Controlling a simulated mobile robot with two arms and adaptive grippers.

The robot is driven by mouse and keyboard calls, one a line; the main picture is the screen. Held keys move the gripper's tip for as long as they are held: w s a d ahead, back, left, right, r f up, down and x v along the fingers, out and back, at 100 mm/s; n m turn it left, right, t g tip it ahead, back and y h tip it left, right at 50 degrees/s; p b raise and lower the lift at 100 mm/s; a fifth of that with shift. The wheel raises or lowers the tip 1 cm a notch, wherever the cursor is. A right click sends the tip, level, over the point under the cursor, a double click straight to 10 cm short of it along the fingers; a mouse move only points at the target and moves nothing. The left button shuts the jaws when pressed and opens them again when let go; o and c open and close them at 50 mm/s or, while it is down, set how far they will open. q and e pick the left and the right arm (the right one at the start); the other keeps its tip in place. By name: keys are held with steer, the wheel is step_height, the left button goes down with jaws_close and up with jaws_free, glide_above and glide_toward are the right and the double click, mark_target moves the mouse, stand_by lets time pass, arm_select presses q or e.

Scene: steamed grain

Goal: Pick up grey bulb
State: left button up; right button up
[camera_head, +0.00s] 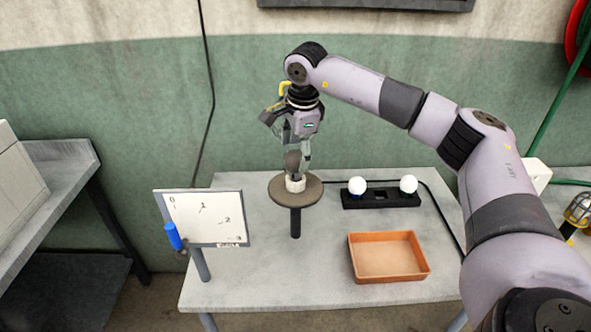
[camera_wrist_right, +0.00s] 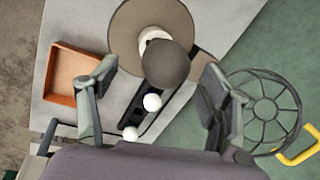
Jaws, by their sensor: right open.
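The grey bulb (camera_head: 292,161) stands upright in a white socket (camera_head: 295,184) on a round brown stand (camera_head: 312,190) on the table. My right gripper (camera_head: 298,152) is above the bulb, pointing down, with its fingers open. In the right wrist view the grey bulb (camera_wrist_right: 167,64) lies between the two spread fingers of the gripper (camera_wrist_right: 160,74), with a gap on both sides. The white socket (camera_wrist_right: 150,40) is partly hidden by the bulb there. My left gripper is not in view.
Two white bulbs (camera_head: 357,185) (camera_head: 408,183) sit in a black holder (camera_head: 380,197) to the right. An orange tray (camera_head: 389,277) lies empty at the front right. A small whiteboard (camera_head: 208,217) with a blue marker (camera_head: 173,236) stands at the left. The table's front middle is clear.

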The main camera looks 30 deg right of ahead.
steer(key=shift+w+d+f, duration=0.1)
steer(key=shift+f, duration=0.15)
steer(key=x, duration=0.1)
steer(key=p+x, duration=0.2)
steer(key=shift+w+d+f, duration=0.25)
steer(key=shift+w+f, duration=0.05)
steer(key=shift+w, duration=0.05)
steer(key=shift+w+f, duration=0.1)
steer(key=shift+f, duration=0.4)
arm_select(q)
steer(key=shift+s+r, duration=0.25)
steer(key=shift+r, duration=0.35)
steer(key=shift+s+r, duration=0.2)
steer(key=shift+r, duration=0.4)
arm_select(e)
steer(key=c, duration=1.3)
steer(key=shift+o, duration=0.2)
steer(key=shift+r, duration=0.1)
